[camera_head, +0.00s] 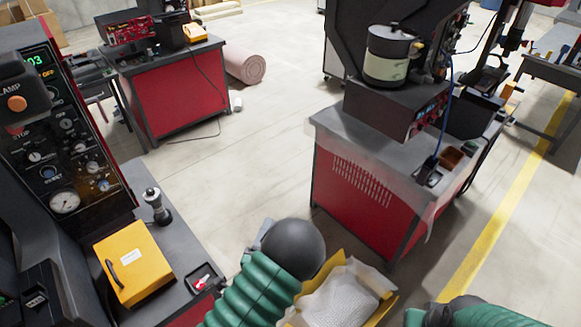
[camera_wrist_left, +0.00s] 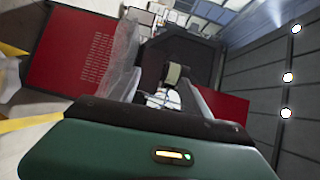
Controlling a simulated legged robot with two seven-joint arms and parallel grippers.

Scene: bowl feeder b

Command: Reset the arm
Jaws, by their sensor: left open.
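My left arm in its ribbed green sleeve (camera_head: 255,292) rises from the bottom of the head view, with a dark rounded part at its top. The left gripper is not clearly made out there. In the left wrist view, my left gripper (camera_wrist_left: 168,92) shows beyond the green wrist housing (camera_wrist_left: 150,145), its fingers apart, with nothing seen held between them. It points toward a red cabinet and a labelled canister (camera_wrist_left: 175,75). Part of my right arm's green sleeve (camera_head: 485,314) shows at the bottom right; its gripper is out of view.
A red cabinet (camera_head: 365,205) carries the canister (camera_head: 388,55). A yellow box (camera_head: 134,262) and a joystick (camera_head: 156,205) sit on the left bench, beside a gauge panel (camera_head: 65,150). A yellow bin (camera_head: 375,310) with a white liner is close to my left arm. Open floor lies between the cabinets.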

